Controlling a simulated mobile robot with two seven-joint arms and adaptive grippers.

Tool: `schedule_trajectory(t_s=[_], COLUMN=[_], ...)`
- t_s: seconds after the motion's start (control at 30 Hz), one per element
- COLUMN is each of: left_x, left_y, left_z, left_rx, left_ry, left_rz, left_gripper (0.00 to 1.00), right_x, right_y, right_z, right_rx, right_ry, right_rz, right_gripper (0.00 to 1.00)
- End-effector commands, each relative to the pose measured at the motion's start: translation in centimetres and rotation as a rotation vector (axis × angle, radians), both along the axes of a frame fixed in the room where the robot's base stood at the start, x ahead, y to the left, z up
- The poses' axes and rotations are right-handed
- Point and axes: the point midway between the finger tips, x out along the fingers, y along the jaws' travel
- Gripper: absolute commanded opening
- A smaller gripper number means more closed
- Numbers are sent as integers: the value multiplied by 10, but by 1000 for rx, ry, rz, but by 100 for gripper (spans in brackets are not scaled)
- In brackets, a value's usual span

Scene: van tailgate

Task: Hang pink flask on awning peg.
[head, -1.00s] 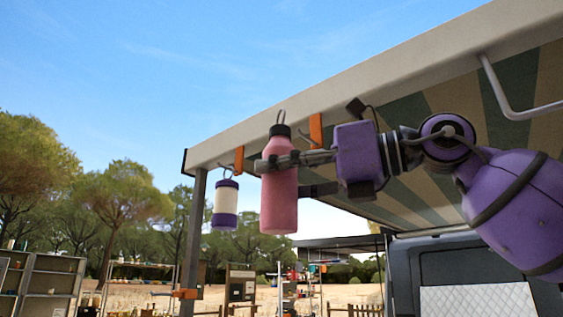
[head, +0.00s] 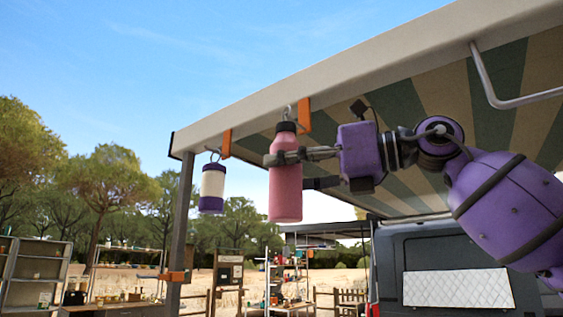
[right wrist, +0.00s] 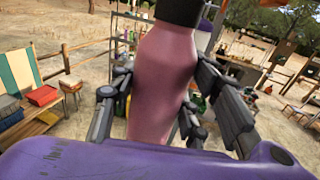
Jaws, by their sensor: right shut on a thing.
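The pink flask (head: 286,192) is upright, with a dark cap and a thin loop on top. It hangs in the air under the awning's edge. My right gripper (head: 284,158) is shut around its upper body, and in the right wrist view its fingers lie on both sides of the flask (right wrist: 163,75). An orange awning peg (head: 305,115) is just right of the loop. I cannot tell whether the loop is on the peg or only beside it. A second orange peg (head: 227,143) is further left. My left gripper is not in view.
A purple and white lantern (head: 212,188) hangs left of the flask, near the second peg. The awning rail (head: 365,72) runs just above the flask, and a bent metal bar (head: 487,80) is under the awning at right. A grey post (head: 181,222) stands at left.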

Motion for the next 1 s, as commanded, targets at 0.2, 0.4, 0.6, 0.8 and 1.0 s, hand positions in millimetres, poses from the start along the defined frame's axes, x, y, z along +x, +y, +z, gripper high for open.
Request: schedule_trajectory(t_s=[0.2,0.4,0.6,0.8,1.0], left_x=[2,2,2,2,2], left_y=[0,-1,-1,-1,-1], left_z=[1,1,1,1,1], left_rx=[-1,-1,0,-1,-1], left_ry=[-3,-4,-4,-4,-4], left_rz=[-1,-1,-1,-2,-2], left_gripper=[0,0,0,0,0], right_x=[10,18,23,24,23], right_y=[-8,-14,-17,-18,-18], right_z=[0,-5,-8,-9,-9], right_rx=[2,2,2,2,2], right_ry=[-1,-2,-2,-2,-2], right_rz=[1,0,0,1,1], right_gripper=[9,9,9,9,9])
